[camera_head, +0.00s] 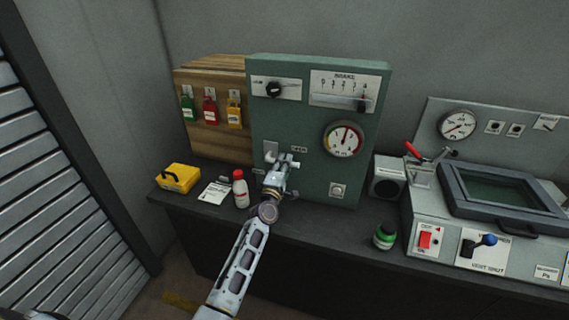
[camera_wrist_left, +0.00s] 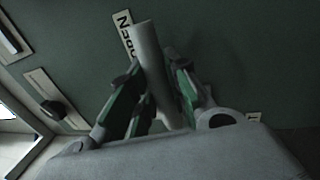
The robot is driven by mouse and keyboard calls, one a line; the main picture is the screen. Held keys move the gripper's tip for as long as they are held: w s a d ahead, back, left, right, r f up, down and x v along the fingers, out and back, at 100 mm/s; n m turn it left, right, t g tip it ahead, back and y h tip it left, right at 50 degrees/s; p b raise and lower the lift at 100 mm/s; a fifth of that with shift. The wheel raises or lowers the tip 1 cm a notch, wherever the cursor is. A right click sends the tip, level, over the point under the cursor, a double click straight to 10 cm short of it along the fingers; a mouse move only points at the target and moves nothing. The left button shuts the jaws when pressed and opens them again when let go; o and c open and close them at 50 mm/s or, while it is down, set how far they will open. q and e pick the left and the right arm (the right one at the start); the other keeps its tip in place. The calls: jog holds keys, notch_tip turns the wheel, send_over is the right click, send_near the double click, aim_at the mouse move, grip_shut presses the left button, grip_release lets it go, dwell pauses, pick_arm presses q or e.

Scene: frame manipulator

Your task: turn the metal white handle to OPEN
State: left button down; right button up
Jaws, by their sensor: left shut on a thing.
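The metal white handle (camera_wrist_left: 148,45) shows in the left wrist view as a pale grey bar between the green-padded fingers of my left gripper (camera_wrist_left: 154,88). The fingers are shut on it, and its far end points up toward the OPEN label (camera_wrist_left: 123,30). In the head view my left gripper (camera_head: 283,165) is at the lower left of the green panel (camera_head: 300,125), just below the OPEN label (camera_head: 299,149). There it mostly hides the handle and its mount. My right gripper is not in view.
The panel also carries a round gauge (camera_head: 344,139), a black knob (camera_head: 274,89) and a BRAKE slider (camera_head: 362,103). A red-capped bottle (camera_head: 240,190) stands left of my left arm. A yellow box (camera_head: 178,178) and a green bottle (camera_head: 385,236) stand on the dark bench.

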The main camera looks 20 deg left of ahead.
pick_arm(q)
jog(key=shift+r, duration=0.15)
jog(key=c, duration=1.3)
grip_release()
jog(key=shift+c, duration=0.2)
jog(key=s+f, duration=0.2)
jog(key=s, duration=0.9)
jog(key=shift+s+a+f, duration=0.2)
jog(key=shift+s+f, duration=0.05)
jog(key=shift+s, duration=0.15)
jog(key=shift+d, duration=0.1)
